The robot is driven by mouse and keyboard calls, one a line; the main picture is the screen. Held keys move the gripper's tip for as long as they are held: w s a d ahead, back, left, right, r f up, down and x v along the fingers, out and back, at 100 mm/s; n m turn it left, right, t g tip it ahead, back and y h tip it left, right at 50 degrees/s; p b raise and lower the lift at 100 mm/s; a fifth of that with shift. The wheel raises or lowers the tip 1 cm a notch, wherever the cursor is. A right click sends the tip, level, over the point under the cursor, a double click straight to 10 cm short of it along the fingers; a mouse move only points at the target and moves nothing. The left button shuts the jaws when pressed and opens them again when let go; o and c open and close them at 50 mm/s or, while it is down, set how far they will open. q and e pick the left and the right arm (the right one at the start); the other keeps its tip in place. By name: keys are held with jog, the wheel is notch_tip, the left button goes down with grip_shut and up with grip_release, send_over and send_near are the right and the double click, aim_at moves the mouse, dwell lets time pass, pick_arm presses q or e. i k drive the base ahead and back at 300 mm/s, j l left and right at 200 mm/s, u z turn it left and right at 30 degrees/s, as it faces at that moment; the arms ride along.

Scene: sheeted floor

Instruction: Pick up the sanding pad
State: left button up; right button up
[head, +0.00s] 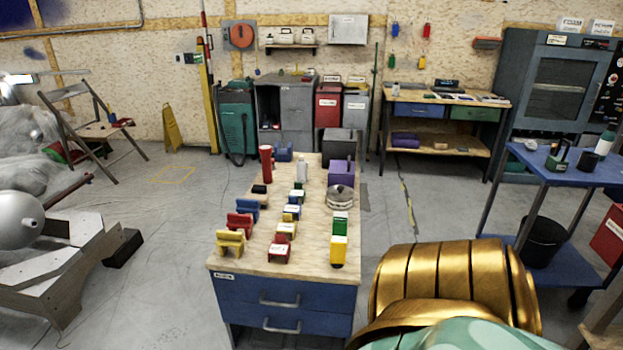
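Several small handled or block-shaped items stand in rows on the wooden top of a blue drawer bench (232,262). They include a yellow one (229,241), a red one (239,226) and a blue one (247,207) on the left. In the middle are a red item with a pale label (279,249) and a yellow one (287,230). A yellow block (338,251) and a green-and-white one (340,223) stand on the right. I cannot tell which is the sanding pad; labels are too small to read. Neither gripper shows.
A red cylinder (266,162), purple box (341,174) and silver round item (340,197) stand farther back on the bench. A blue cart (558,174) is at right. A folding chair (95,130) and grey-white covered clutter are at left.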

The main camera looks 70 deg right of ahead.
aim_at(256, 189)
jog(key=z, duration=1.75)
jog(key=u, duration=1.05)
jog(key=i+z, duration=0.1)
jog(key=z, duration=0.3)
jog(key=i+j+z, duration=0.5)
jog(key=j, duration=0.2)
jog(key=i+j+z, duration=0.25)
jog(key=j, duration=0.15)
